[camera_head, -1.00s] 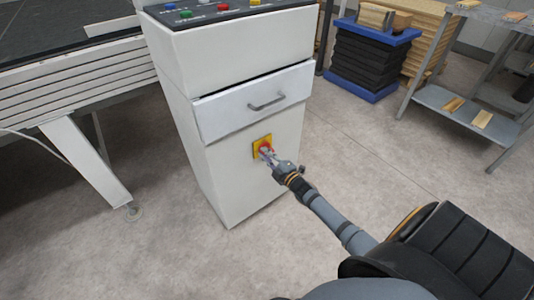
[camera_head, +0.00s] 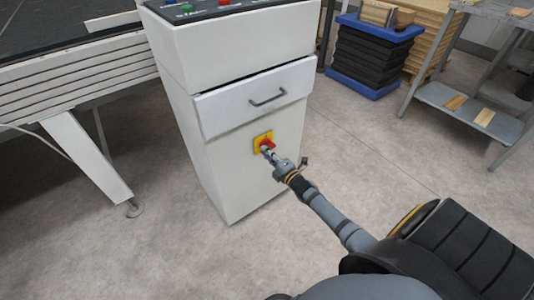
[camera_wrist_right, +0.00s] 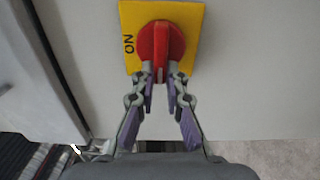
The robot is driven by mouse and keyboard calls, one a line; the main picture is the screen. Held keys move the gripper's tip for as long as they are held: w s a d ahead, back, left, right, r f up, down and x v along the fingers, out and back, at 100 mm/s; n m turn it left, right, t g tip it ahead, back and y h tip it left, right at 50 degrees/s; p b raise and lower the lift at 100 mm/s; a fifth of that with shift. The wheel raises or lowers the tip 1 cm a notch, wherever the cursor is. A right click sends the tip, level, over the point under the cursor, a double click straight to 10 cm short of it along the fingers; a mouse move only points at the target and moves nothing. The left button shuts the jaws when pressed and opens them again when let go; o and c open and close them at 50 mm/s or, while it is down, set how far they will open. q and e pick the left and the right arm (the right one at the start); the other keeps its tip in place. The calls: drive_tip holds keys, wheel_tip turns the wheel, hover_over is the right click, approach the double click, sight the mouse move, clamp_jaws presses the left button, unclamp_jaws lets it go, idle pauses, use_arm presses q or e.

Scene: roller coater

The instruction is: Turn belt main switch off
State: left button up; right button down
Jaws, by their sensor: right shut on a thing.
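The belt main switch is a red rotary knob (camera_wrist_right: 161,48) on a yellow plate (camera_head: 257,137), on the front of a white cabinet (camera_head: 240,180) below its drawer. In the right wrist view the plate reads ON, turned sideways, at the left of the knob. My right gripper (camera_wrist_right: 161,72) is shut on the knob's grip ridge, one finger on each side. In the head view my right gripper (camera_head: 269,153) reaches the knob from the lower right and covers part of it. My left gripper is not in view.
The drawer (camera_head: 255,98) with a dark handle sits slightly open above the switch. A conveyor (camera_head: 75,85) stands at the left. The floor between is clear.

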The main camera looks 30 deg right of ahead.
drive_tip(key=shift+f, duration=0.1)
drive_tip(key=c, duration=1.4)
unclamp_jaws()
drive_tip(key=s, duration=0.8)
drive_tip(key=s+d, duration=0.1)
drive_tip(key=s, duration=0.3)
